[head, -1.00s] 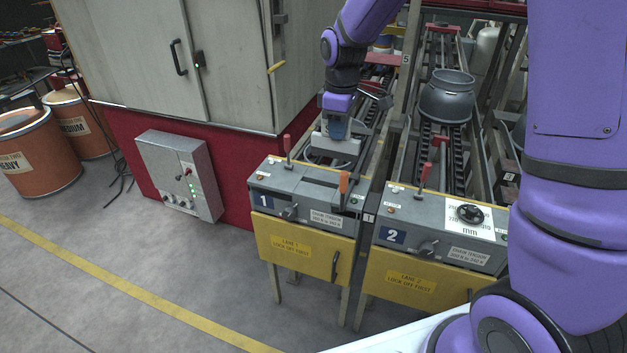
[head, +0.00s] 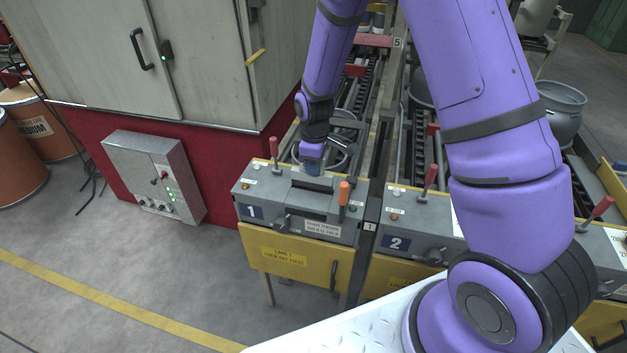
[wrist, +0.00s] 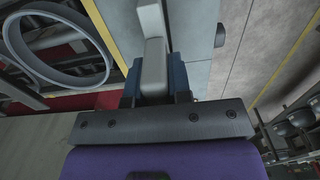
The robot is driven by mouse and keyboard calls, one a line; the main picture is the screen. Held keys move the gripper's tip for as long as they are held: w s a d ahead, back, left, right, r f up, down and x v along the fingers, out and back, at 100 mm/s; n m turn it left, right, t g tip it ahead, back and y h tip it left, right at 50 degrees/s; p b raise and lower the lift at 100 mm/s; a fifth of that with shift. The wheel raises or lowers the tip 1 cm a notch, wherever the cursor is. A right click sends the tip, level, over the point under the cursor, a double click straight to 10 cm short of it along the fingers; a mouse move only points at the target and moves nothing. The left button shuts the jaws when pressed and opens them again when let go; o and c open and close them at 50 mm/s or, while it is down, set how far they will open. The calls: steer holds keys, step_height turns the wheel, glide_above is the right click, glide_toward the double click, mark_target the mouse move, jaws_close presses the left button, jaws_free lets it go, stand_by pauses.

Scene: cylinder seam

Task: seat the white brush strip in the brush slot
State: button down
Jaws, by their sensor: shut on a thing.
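My gripper (head: 312,166) is over the back edge of the lane 1 console (head: 262,192), pointing down. In the wrist view its blue fingers (wrist: 154,78) are shut on a pale grey-white bar, which I take to be the white brush strip (wrist: 154,60). The strip runs away from the fingers toward the top of the picture. In the head view I cannot make out the strip under the gripper. A dark slot-like recess (head: 312,184) shows in the console top just in front of the gripper; I cannot tell whether it is the brush slot.
An orange-handled lever (head: 343,194) stands right of the recess and a red-handled lever (head: 274,150) left of it. A metal ring (wrist: 60,50) lies behind the console. A grey cabinet (head: 190,60) stands at left. The floor in front is clear.

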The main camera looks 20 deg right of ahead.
mark_target(314, 181)
steer(key=shift+f, duration=2.45)
steer(key=shift+f, duration=0.1)
steer(key=c, duration=1.1)
jaws_free()
steer(key=shift+o, duration=0.2)
